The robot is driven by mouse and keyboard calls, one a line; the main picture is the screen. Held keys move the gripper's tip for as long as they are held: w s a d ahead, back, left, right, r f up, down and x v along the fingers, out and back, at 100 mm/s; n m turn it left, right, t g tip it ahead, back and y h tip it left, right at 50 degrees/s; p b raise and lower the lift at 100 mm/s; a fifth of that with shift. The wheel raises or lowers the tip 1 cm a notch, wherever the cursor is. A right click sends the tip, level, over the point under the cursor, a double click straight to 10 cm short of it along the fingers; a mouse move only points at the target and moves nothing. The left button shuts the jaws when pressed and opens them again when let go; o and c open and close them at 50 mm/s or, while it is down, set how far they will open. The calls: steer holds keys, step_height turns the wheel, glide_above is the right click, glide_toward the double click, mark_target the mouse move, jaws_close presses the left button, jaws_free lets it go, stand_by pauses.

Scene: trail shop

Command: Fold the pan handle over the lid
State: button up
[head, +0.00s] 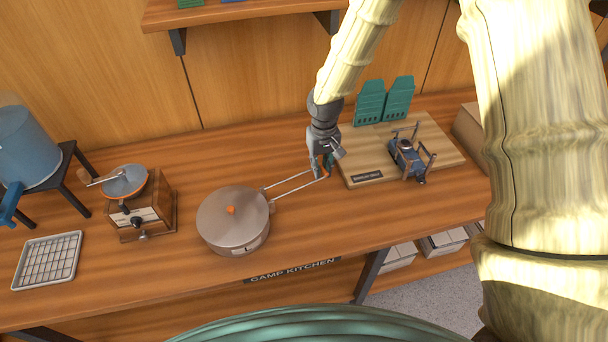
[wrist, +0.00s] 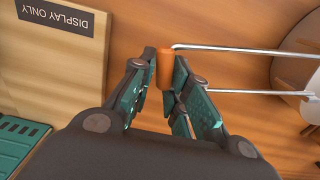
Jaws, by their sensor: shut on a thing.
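The pan (head: 225,240) stands on the wooden counter with its grey lid (head: 228,212) on top, an orange knob (head: 231,209) at the lid's middle. Its wire handle (head: 293,183) sticks out to the right and slightly back, away from the lid. My gripper (head: 325,167) is at the handle's outer end. In the wrist view my gripper (wrist: 168,95) is closed around the orange grip (wrist: 165,68) at that end. Two wire rods (wrist: 245,47) run from there to the pan's side (wrist: 298,70), at the right edge. The lower part of the grip is hidden between the fingers.
A wooden board (head: 436,137) with a "DISPLAY ONLY" label (head: 367,176) and a small stove (head: 408,157) lies just right of my gripper. A grinder (head: 146,210), a wire rack (head: 48,260) and a blue container (head: 25,148) stand left of the pan.

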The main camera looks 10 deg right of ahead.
steer(key=shift+s+a+r+p, duration=0.1)
steer(key=shift+a+r+p, duration=0.1)
steer(key=shift+r+p, duration=0.95)
steer(key=shift+s+a+r+p, duration=0.15)
steer(key=shift+r+p, duration=0.45)
steer(key=shift+r, duration=0.9)
steer(key=shift+w+r, duration=0.1)
steer(key=shift+w, duration=0.05)
steer(key=r+p, duration=0.1)
steer(key=a+r+p, duration=0.1)
steer(key=r, duration=0.1)
steer(key=s+a+r+p, duration=0.1)
steer(key=shift+a+r, duration=0.25)
steer(key=shift+r, duration=0.15)
steer(key=shift+w, duration=0.1)
steer(key=shift+s+a+r+p, duration=0.2)
steer(key=shift+a+r+p, duration=0.2)
steer(key=shift+a+r, duration=0.1)
steer(key=shift+s+a+r+p, duration=0.15)
steer(key=shift+a+r+p, duration=0.25)
steer(key=shift+a+r, duration=0.05)
steer(key=shift+s+a+r, duration=0.15)
steer(key=shift+a+r, duration=0.3)
steer(key=shift+a, duration=0.05)
steer(key=shift+s+a+r, duration=0.15)
steer(key=shift+a+r, duration=0.3)
steer(key=shift+a, duration=0.05)
